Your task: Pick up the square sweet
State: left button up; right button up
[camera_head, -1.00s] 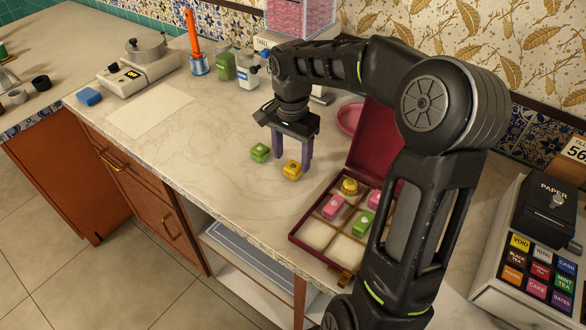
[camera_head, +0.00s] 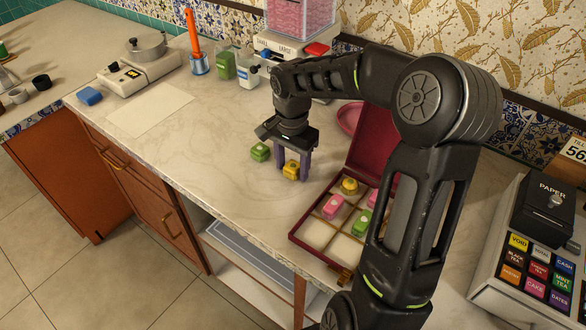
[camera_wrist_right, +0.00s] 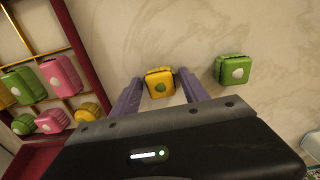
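A yellow square sweet (camera_head: 291,170) lies on the counter; it also shows in the right wrist view (camera_wrist_right: 159,84). A green square sweet (camera_head: 260,152) lies just left of it, outside the fingers; in the right wrist view it is to the right (camera_wrist_right: 233,69). My right gripper (camera_head: 294,177) points down with its purple fingers on either side of the yellow sweet. The fingers are open, and the right wrist view shows a gap on each side of the sweet. My left gripper is not in view.
An open dark red box (camera_head: 299,239) with compartments stands to the right, holding several pink, green and yellow sweets. Behind are a pink plate (camera_head: 349,118) and jars. A till (camera_head: 530,245) is at far right.

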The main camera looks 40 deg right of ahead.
aim_at(292, 166)
grip_shut()
dwell(0.3)
notch_tip(292, 166, up, 10)
dwell(0.7)
dwell(0.4)
